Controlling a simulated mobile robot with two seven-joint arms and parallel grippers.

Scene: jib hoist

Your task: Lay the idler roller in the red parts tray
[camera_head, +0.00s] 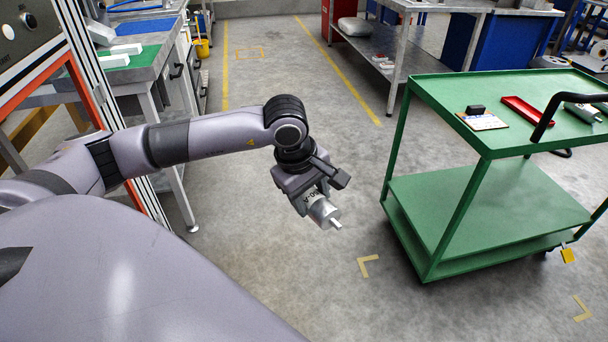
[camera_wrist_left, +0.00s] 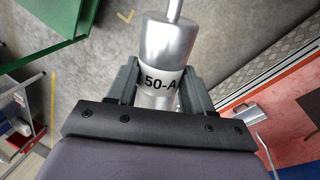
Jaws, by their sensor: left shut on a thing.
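The idler roller (camera_head: 322,209) is a silver cylinder with a thin shaft end and a white band reading 50-A. My left gripper (camera_head: 309,199) is shut on it, holding it in the air over the open floor, left of the green cart. In the left wrist view the roller (camera_wrist_left: 168,50) sits between the two fingers of the gripper (camera_wrist_left: 158,85), its shaft pointing away. The red parts tray (camera_head: 525,110) is a small narrow tray on the top shelf of the green cart. My right gripper is not in view.
The green cart (camera_head: 470,205) stands at the right, with a clipboard (camera_head: 483,121), a dark block (camera_head: 475,109) and a grey-green item (camera_head: 583,112) on top. Its black handle (camera_head: 545,115) rises near the tray. Floor between arm and cart is clear. A workbench (camera_head: 150,65) stands left.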

